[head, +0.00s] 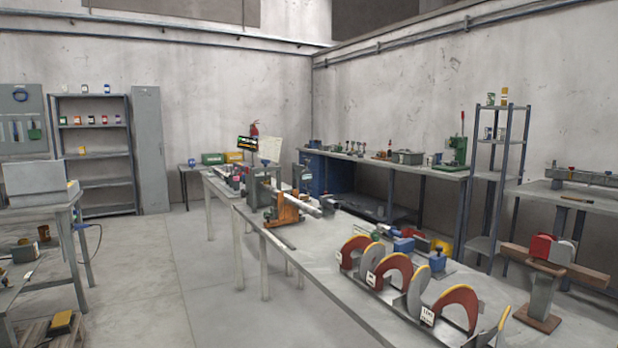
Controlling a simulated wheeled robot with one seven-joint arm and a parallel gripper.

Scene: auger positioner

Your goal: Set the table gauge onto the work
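A row of arched gauge-like plates, red and grey with yellow edges, stands on the long grey table (262,236). The front red arch (458,300) has a white number tag beside it; another red arch (392,268) stands behind it. I cannot tell which piece is the table gauge. A pale shaft (302,204), possibly the work, lies across an orange stand (284,212) farther back on the table. No gauge is clearly seen on the shaft. My gripper is not in view.
Blue blocks (404,245) and small tools sit behind the arches. A red-and-grey device on a pedestal (541,298) stands at right, near a tall rack (496,190). Benches line the right wall. Left of the long table, the floor (180,270) is open. Another table (72,212) stands at left.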

